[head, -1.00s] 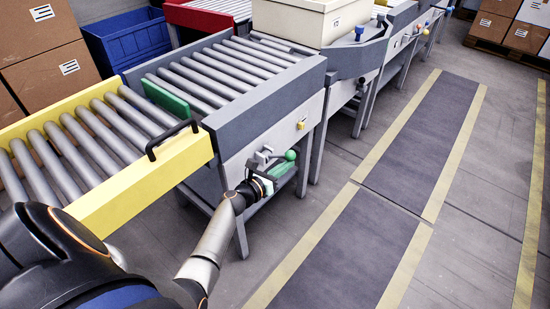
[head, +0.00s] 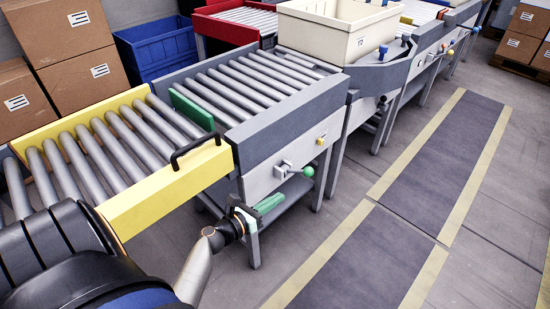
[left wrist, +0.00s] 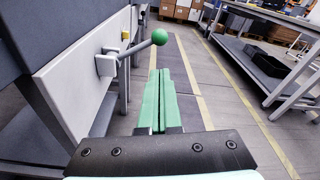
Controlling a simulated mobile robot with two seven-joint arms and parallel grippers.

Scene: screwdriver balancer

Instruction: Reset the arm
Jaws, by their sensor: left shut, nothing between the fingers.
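A lever with a green ball knob (head: 309,171) sticks out from the light grey side panel of the roller conveyor. In the left wrist view the ball (left wrist: 159,37) is beyond the fingertips, on a grey rod from a small bracket. My left gripper (head: 270,203) is below and to the left of the knob, apart from it. Its green fingers (left wrist: 159,72) are pressed together with nothing between them. My right gripper is in neither view.
A yellow roller section (head: 165,190) with a black handle adjoins the conveyor on the left. A cream crate (head: 330,40) stands farther along the line. A blue bin (head: 157,48) and cardboard boxes are behind. The marked floor (head: 350,250) to the right is clear.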

